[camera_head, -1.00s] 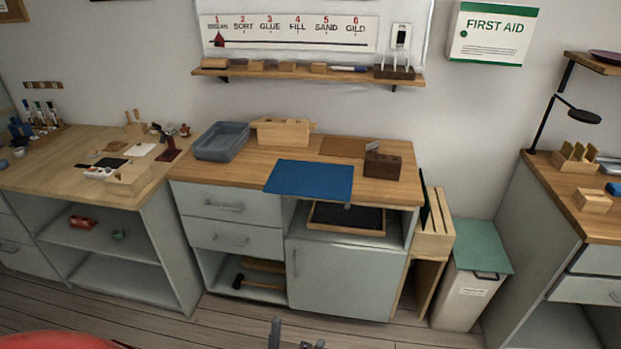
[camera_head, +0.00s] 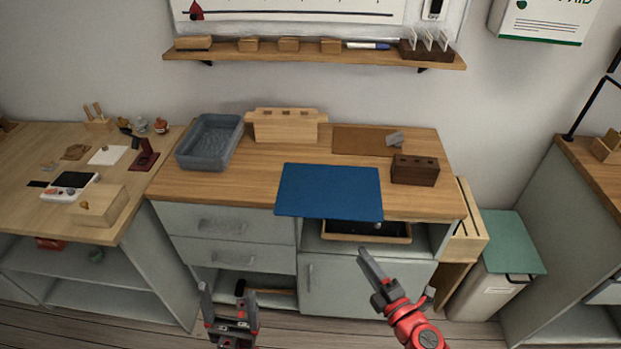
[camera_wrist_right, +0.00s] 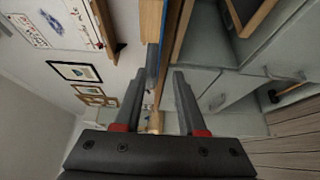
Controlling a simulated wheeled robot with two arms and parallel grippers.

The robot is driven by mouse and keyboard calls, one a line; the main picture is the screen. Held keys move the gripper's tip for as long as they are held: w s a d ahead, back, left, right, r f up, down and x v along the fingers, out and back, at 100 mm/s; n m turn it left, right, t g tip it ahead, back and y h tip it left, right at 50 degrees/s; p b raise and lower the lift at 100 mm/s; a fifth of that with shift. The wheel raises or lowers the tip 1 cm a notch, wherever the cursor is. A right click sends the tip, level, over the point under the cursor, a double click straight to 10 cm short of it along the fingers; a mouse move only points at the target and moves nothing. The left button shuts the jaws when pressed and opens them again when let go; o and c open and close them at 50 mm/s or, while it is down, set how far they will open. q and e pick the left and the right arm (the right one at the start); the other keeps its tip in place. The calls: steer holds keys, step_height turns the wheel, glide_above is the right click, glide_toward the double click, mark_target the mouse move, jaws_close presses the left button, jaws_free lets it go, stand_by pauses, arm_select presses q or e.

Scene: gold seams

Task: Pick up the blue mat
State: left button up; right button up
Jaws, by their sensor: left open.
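The blue mat (camera_head: 330,191) lies flat on the middle wooden worktop, and its front edge hangs over the worktop's front edge. My left gripper (camera_head: 230,295) is open and empty, low in front of the cabinet and well apart from the mat. My right gripper (camera_head: 367,262) is in front of the cabinet, below and nearer than the mat's front right corner, not touching it. In the right wrist view its two fingers (camera_wrist_right: 158,85) stand apart with nothing held. A narrow bluish edge shows beyond them there; I cannot tell if it is the mat.
On the worktop (camera_head: 250,185) stand a grey tray (camera_head: 240,127), a wooden block rack (camera_head: 285,126), a brown board (camera_head: 352,140) and a dark holed block (camera_head: 415,171). Below the mat, a wood-framed tray (camera_head: 395,239) sits in an open shelf. A green-lidded bin (camera_head: 510,242) stands right.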

steer(key=p, duration=0.2)
glide_toward(331, 215)
steer(key=x, duration=0.9)
steer(key=shift+w+a+f, duration=0.15)
steer(key=shift+w+a, duration=0.15)
steer(key=shift+w, duration=0.15)
jaws_close()
stand_by(0.7)
